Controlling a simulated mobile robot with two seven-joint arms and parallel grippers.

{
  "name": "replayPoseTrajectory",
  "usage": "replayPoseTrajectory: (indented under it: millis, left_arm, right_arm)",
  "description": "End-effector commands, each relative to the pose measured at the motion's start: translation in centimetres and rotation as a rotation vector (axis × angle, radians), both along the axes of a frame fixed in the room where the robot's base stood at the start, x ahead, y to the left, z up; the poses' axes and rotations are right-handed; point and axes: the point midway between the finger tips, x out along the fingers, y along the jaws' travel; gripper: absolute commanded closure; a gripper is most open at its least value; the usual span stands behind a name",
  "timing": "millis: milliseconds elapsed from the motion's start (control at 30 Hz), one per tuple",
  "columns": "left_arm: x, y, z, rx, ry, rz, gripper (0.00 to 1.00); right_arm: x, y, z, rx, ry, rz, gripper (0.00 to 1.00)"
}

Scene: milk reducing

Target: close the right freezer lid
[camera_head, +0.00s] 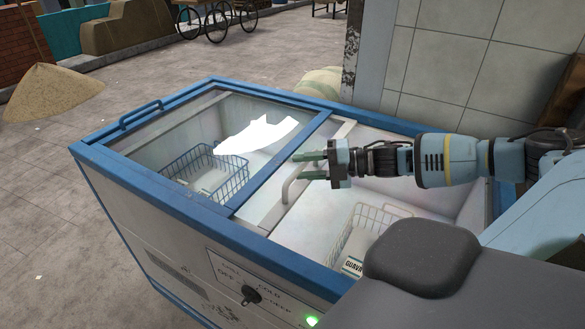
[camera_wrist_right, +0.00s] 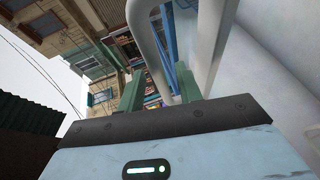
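A blue-framed chest freezer (camera_head: 150,215) stands in the middle of the head view. Its left half is under a glass lid with a blue handle (camera_head: 141,115). The right half is uncovered. The right freezer lid appears slid left, with its grey edge and bent grey handle (camera_head: 288,188) near the freezer's middle. My right gripper (camera_head: 305,166) comes in from the right, with its green fingers apart at the handle. In the right wrist view the pale handle (camera_wrist_right: 207,45) rises close to the open fingers (camera_wrist_right: 160,88); whether it lies between them is unclear. My left gripper is not in view.
A wire basket (camera_head: 205,170) is under the left glass, and another basket (camera_head: 365,225) with a guava carton (camera_head: 352,266) is in the uncovered right half. A tiled wall (camera_head: 460,70) stands behind the freezer. The floor at left is clear near the freezer.

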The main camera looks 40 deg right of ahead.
Motion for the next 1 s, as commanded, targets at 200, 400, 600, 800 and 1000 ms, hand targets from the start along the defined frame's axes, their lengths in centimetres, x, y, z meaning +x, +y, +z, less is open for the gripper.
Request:
replayPoseTrajectory:
  millis: [200,400,600,800,1000]
  left_arm:
    - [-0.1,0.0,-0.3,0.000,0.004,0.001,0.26]
    - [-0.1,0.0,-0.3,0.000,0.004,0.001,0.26]
    - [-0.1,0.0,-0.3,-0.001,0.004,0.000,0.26]
    - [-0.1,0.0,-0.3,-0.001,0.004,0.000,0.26]
    - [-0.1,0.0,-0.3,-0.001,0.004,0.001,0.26]
  right_arm:
    - [1.4,1.1,-0.3,0.002,-0.001,0.000,0.65]
    - [2.1,1.6,-0.5,0.001,0.001,-0.001,0.65]
    - [2.1,1.7,-0.5,0.001,0.001,-0.001,0.65]
    - [2.1,1.7,-0.5,0.001,0.001,-0.001,0.75]
    - [2.1,1.7,-0.5,0.001,0.001,0.000,1.00]
